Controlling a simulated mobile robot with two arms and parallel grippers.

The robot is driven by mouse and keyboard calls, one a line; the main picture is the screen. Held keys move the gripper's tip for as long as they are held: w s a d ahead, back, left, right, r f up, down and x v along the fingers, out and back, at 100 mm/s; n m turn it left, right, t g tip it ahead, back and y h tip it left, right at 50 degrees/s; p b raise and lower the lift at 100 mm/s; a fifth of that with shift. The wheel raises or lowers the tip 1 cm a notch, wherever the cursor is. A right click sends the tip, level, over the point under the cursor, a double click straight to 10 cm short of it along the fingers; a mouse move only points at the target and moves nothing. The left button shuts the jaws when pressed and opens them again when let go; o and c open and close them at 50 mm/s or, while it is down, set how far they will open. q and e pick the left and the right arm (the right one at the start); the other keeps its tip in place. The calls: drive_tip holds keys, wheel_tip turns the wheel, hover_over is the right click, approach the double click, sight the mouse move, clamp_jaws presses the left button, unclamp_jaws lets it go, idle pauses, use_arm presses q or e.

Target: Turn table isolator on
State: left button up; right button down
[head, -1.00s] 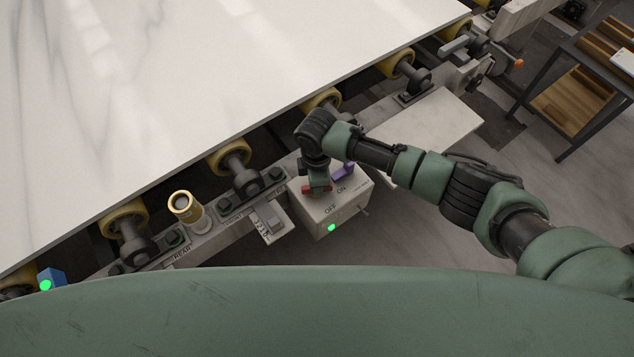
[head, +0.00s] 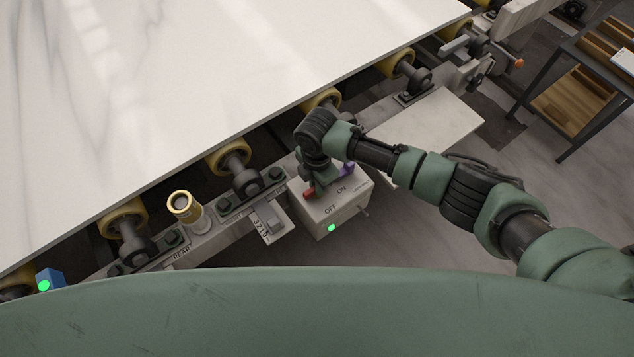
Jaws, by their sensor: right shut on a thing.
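The table isolator is a pale box (head: 343,208) on the conveyor's side rail, marked OFF and ON on its top, with a lit green lamp (head: 331,228) on its front face. My right gripper (head: 322,182) reaches down onto the box top and is shut on the isolator's handle, which it mostly hides. A red part (head: 309,193) shows at the gripper's left, near OFF. A purple part (head: 347,170) shows at its right, near ON. The handle's exact angle is hidden. My left gripper is not in view.
A large white stone slab (head: 200,80) lies on yellow rollers (head: 230,155) behind the box. A yellow-topped post (head: 184,206) and a small numbered block (head: 268,221) stand left of it. A pale side plate (head: 430,130) is at the right.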

drive_tip(key=c, duration=1.4)
unclamp_jaws()
drive_tip(key=shift+r, duration=3.95)
drive_tip(key=shift+a, duration=0.1)
